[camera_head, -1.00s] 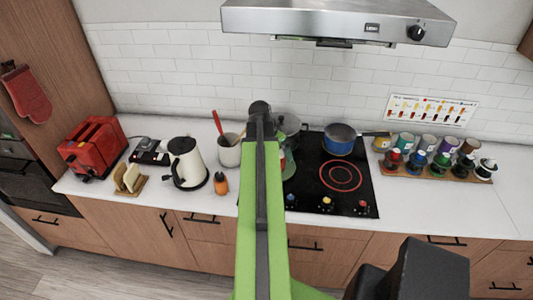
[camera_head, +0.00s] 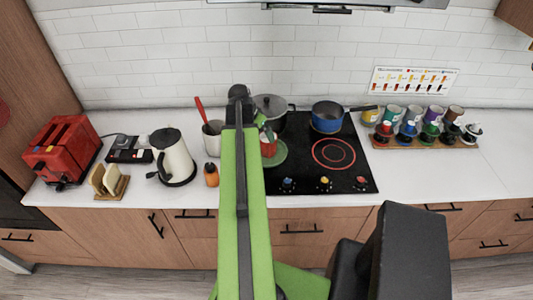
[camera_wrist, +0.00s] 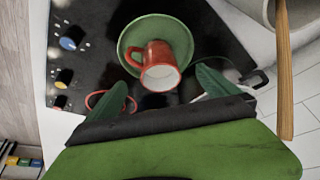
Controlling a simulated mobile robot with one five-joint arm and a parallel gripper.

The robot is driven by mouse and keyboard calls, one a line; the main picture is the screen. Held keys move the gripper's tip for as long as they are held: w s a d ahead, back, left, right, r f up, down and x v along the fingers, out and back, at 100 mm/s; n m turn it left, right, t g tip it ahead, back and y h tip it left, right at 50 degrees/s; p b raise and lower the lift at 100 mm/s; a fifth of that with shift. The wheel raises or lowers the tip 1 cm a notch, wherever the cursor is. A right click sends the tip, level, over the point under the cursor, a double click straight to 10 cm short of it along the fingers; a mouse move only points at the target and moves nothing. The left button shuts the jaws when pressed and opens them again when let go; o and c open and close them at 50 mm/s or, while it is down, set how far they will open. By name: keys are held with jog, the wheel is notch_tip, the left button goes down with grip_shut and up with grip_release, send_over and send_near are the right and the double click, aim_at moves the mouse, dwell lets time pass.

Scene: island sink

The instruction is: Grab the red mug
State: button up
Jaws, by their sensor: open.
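The red mug (camera_wrist: 153,55) has a white inside and stands on a green plate (camera_wrist: 180,28) on the black stovetop. Its mouth faces the wrist camera, and its handle points left in that view. In the head view, the mug (camera_head: 268,148) shows just right of my arm, with the plate (camera_head: 276,159) under it. My gripper (camera_wrist: 162,82) is open, with one dark green finger on each side of the mug's mouth in the wrist view. The fingers look nearer the camera than the mug, and I see no contact. In the head view my gripper is mostly hidden.
A lidded pot (camera_head: 271,104) stands behind the mug, and a blue pan (camera_head: 327,120) stands to its right. A utensil pot (camera_head: 211,143), an orange-brown bottle (camera_head: 211,174) and a kettle (camera_head: 172,158) are left of my arm. The counter right of the stove is clear in front.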

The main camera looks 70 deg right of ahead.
aim_at(267, 143)
jog(key=b+x, duration=0.4)
jog(key=x, duration=0.2)
jog(key=shift+a, duration=0.1)
jog(key=b+x, duration=0.4)
jog(key=x, duration=0.1)
jog(key=shift+s+d+f+b, duration=0.1)
jog(key=shift+s+d+b, duration=0.15)
jog(key=shift+d+b, duration=0.1)
jog(key=shift+a, duration=0.1)
jog(key=c, duration=1.8)
jog(key=shift+r+p, duration=0.35)
jog(key=shift+p, duration=0.05)
